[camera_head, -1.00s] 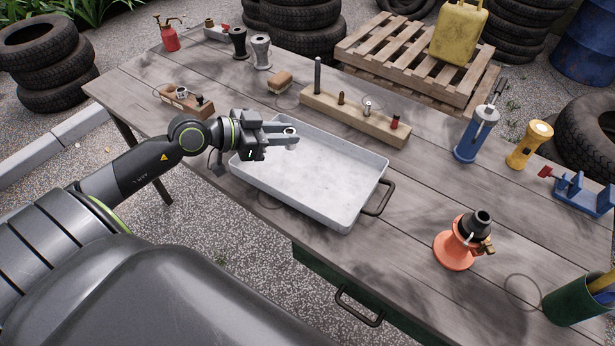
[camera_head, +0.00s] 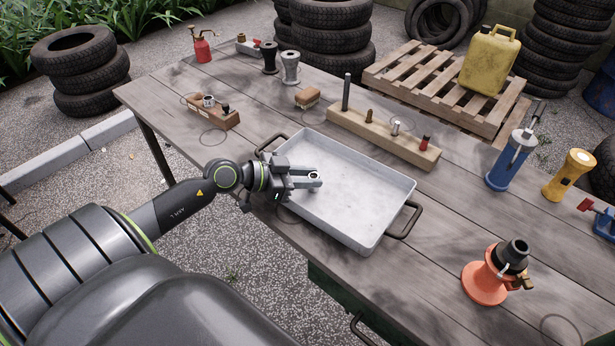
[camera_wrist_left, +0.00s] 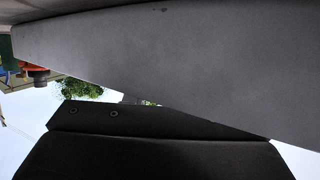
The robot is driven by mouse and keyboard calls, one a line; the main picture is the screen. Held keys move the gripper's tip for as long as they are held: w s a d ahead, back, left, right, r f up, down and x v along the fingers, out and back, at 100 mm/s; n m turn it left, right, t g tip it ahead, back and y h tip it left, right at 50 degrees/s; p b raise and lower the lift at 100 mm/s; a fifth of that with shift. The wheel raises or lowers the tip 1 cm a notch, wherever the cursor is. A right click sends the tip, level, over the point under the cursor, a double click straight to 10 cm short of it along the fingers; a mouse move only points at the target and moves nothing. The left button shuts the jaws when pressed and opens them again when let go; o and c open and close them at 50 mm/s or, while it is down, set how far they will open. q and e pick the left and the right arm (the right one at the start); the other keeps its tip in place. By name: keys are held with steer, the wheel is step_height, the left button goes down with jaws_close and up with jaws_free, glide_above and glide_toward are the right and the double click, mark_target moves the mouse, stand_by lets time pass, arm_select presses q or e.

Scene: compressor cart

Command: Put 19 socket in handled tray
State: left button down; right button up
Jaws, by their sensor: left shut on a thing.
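The handled tray (camera_head: 360,195) is a shallow light grey pan on the table with dark handles at its two ends. My left gripper (camera_head: 316,179) is over the tray's left part, near its near-side rim. It is shut on a small metal ring-like piece, the socket (camera_head: 314,176), whose open top shows between the fingertips. Any size mark is too small to read. I cannot tell how far the socket is above the tray floor. In the left wrist view large grey and dark surfaces fill most of the picture and the socket is not discernible. My right gripper is not in view.
A small wooden holder (camera_head: 227,122) with pieces stands left of the tray. A long wooden block (camera_head: 370,134) with several upright pieces stands behind it. An orange funnel-shaped stand (camera_head: 484,285) and a blue cylinder tool (camera_head: 508,165) are to the right. The tray's interior is otherwise bare.

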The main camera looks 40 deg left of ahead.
arm_select(q)
steer(key=shift+f, duration=0.1)
steer(key=c, duration=1.2)
jaws_free()
steer(key=shift+c, duration=0.2)
steer(key=shift+o, duration=0.2)
